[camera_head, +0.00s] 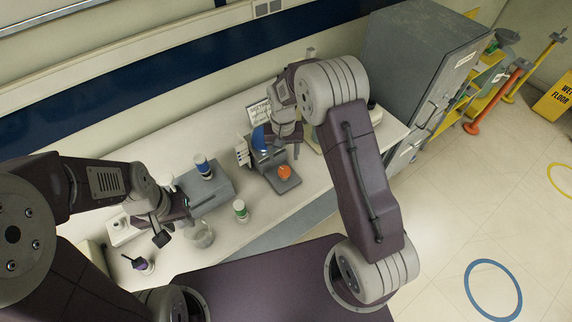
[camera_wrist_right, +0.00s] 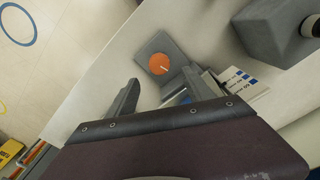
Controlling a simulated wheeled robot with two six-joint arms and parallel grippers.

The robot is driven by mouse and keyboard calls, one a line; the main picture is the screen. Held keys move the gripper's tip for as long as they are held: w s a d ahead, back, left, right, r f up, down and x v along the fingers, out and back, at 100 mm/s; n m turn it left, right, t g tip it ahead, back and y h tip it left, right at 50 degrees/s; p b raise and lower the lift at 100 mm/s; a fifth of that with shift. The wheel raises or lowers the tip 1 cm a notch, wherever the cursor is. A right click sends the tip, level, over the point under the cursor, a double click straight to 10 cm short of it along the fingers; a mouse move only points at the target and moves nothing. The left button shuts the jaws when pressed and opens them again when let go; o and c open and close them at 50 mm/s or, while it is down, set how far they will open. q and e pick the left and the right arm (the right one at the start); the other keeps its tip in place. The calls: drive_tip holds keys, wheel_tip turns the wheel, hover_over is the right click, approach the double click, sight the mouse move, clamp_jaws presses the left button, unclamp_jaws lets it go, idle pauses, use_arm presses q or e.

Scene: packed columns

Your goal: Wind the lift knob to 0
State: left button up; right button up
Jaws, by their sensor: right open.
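The lift knob is an orange round knob (camera_head: 284,172) on a grey base plate (camera_head: 289,184) in front of a blue-and-grey device on the bench. In the right wrist view the orange knob (camera_wrist_right: 159,64) carries a white pointer line aimed toward the lower right. My right gripper (camera_head: 287,135) hangs over the device, behind the knob in the head view. In the right wrist view its fingers (camera_wrist_right: 161,82) are spread, with the knob beyond their tips and nothing between them. My left gripper (camera_head: 174,229) is over the left of the bench, its fingers apart, far from the knob.
A white card with blue marks (camera_wrist_right: 205,90) stands beside the knob's base. A grey cabinet (camera_head: 415,60) stands right. Bench front right is clear.

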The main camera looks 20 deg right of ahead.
sight(284, 169)
drive_tip(key=f, duration=0.2)
drive_tip(key=f+p, duration=0.1)
drive_tip(key=f, duration=0.1)
drive_tip(key=f+p, duration=0.1)
drive_tip(key=f, duration=0.2)
drive_tip(key=shift+w+d, duration=0.15)
drive_tip(key=shift+w, duration=0.1)
drive_tip(key=shift+s+f, duration=0.15)
drive_tip(key=shift+f, duration=0.45)
clamp_jaws()
drive_tip(key=shift+n, duration=0.3)
